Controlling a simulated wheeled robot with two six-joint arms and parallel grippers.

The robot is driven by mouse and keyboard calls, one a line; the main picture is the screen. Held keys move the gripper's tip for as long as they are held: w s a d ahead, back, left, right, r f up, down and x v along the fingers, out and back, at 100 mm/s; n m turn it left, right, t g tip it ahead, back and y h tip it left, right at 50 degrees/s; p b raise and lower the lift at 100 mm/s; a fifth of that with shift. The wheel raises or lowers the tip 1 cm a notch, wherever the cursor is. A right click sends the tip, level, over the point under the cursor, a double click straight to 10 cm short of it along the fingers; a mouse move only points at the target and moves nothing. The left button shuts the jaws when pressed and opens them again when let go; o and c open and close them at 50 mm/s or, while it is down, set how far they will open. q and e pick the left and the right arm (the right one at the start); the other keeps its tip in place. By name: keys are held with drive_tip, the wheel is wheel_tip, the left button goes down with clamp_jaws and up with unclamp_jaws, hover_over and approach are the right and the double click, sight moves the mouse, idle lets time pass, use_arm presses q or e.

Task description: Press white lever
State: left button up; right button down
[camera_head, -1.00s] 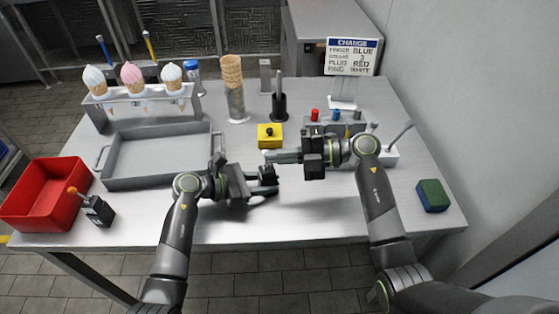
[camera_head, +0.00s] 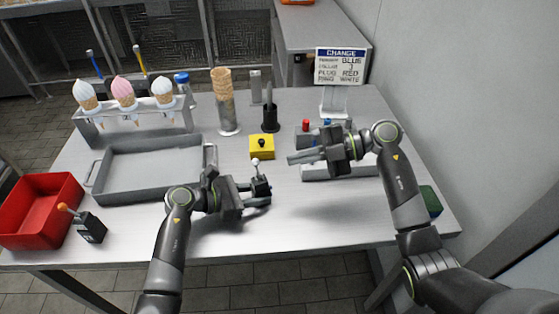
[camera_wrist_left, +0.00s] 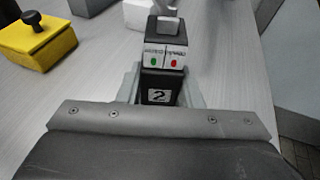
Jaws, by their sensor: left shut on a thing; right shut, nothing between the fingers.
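My left gripper (camera_head: 262,194) is shut on a small black lever box (camera_head: 259,186), low over the front middle of the table. The box's short lever has a white tip (camera_head: 255,162), pointing up. In the left wrist view the black box (camera_wrist_left: 160,85) shows a "2", a label with green and red dots, and a pale lever on top (camera_wrist_left: 167,22). My right gripper (camera_head: 298,158) is shut and empty, pointing left, to the right of and a little beyond the lever, apart from it.
A yellow block with a black knob (camera_head: 262,147) stands just behind the lever box. A grey tray (camera_head: 150,185) and red bin (camera_head: 40,212) are to the left. A sign (camera_head: 340,66) stands at the back.

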drive_tip(key=shift+v, duration=1.4)
use_arm(q)
drive_tip(key=o, duration=0.8)
drive_tip(key=shift+o, duration=0.2)
drive_tip(key=shift+a, duration=0.1)
